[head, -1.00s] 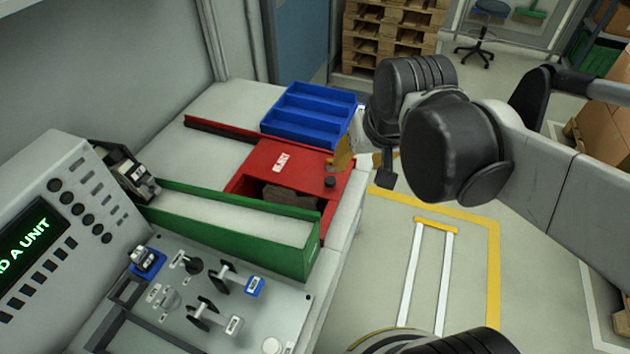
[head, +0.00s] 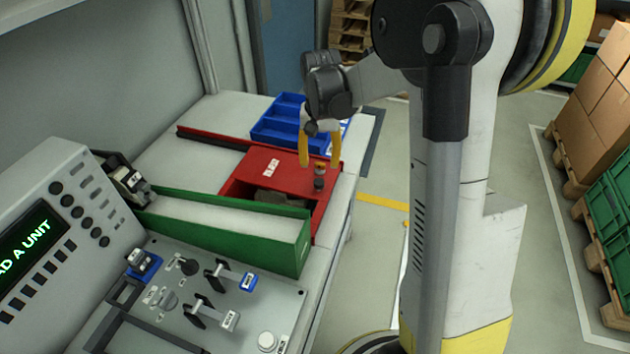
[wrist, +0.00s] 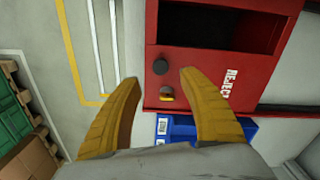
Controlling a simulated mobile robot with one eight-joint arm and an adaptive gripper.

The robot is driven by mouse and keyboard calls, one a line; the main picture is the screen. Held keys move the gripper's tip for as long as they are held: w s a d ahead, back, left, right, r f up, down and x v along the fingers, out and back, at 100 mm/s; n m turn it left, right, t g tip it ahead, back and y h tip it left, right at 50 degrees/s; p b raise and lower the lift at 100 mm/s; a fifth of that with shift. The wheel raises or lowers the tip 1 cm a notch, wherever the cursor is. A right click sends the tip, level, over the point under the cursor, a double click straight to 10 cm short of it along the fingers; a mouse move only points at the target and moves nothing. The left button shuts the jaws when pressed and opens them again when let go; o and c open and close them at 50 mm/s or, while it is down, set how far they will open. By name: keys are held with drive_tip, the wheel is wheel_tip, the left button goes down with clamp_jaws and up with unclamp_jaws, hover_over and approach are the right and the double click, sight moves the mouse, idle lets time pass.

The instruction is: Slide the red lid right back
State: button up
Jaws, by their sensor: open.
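The red lid (head: 272,165) with a white label covers the far part of a red box (head: 318,222). The near part is open, with something grey-brown inside. The label reads REJECT on the lid (wrist: 208,78) in the wrist view. A dark knob (wrist: 160,66) and a small brass-coloured knob (wrist: 166,94) stand close together near the lid's end. My gripper (head: 319,164) is open above that end. Its yellow fingers point down, one on either side of the knobs in the picture. In the wrist view the knobs show between the fingertips (wrist: 159,79); I cannot tell whether they touch.
A blue divided tray (head: 280,125) lies just behind the red box. A green trough (head: 235,232) stands in front of it. A control panel (head: 190,290) with levers is nearer. A red rail (head: 215,138) runs left from the box. The worktop's right edge is close.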

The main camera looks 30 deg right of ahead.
sight(319, 182)
wheel_tip(319, 182, down, 8)
drive_tip(key=b, duration=0.2)
drive_tip(key=shift+f+b, duration=0.15)
drive_tip(key=shift+b, duration=0.2)
clamp_jaws()
